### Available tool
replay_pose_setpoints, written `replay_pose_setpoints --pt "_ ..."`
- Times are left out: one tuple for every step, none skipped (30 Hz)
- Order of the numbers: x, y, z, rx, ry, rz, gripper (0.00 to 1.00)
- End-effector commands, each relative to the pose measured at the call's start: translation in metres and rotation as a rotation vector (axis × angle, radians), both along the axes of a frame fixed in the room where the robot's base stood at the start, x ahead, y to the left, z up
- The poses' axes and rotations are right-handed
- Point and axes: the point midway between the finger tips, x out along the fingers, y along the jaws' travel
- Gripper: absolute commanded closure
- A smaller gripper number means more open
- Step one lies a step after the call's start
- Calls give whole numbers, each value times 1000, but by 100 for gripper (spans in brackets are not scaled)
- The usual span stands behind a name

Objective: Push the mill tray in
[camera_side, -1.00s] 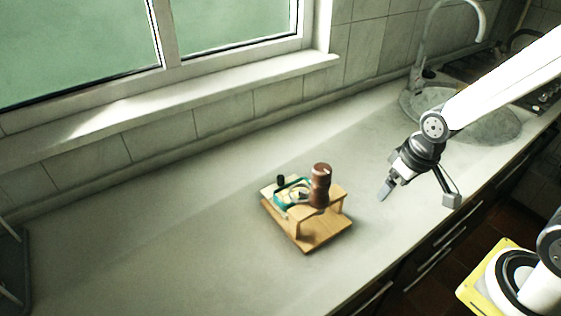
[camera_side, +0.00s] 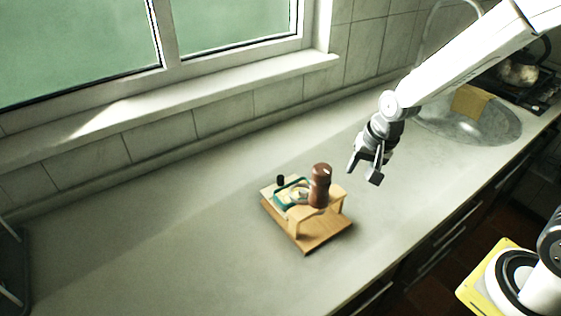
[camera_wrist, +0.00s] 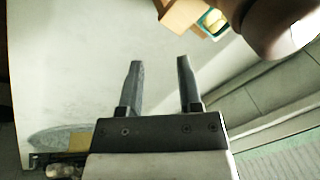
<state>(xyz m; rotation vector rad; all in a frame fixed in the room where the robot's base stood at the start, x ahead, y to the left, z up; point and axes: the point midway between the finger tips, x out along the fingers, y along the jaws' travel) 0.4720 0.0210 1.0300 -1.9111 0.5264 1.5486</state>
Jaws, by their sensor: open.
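A small wooden stand (camera_side: 316,234) sits on the counter, with a raised shelf at its front. A brown mill (camera_side: 320,187) stands upright on or by the shelf; I cannot tell its exact support. A teal tray (camera_side: 287,186) with pale contents lies behind and left of the mill, partly hidden by it. My gripper (camera_side: 364,173) is open and empty, above the counter to the right of the mill and apart from it. In the wrist view, the fingers (camera_wrist: 160,65) are apart, with the stand (camera_wrist: 178,14), teal tray (camera_wrist: 213,20) and mill (camera_wrist: 272,25) at the top right.
A small black knob (camera_side: 280,180) stands by the tray's back. A round sink (camera_side: 480,127) with a tan block (camera_side: 470,102) lies at the right. A pot (camera_side: 520,70) stands on the stove behind. The counter left of the stand is clear.

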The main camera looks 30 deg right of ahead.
Motion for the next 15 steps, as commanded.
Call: replay_pose_setpoints --pt "10 3 -2 27 6 -76 55" --pt "16 5 -3 46 10 -126 55" --pt "23 7 -4 69 14 -191 55" --pt "28 9 -5 87 20 -239 55" --pt "34 11 -6 105 23 -287 55" --pt "41 14 -8 129 30 -352 55" --pt "46 16 -9 147 36 -401 55" --pt "51 17 -10 165 41 -449 55" --pt "58 20 -12 189 49 -514 55" --pt "63 22 -13 207 55 -562 55" --pt "68 24 -14 225 61 -610 55" --pt "75 27 -16 250 70 -674 55" --pt "80 29 -18 268 77 -722 55" --pt "85 31 -19 286 83 -771 55" --pt "92 33 -22 309 95 -834 55"
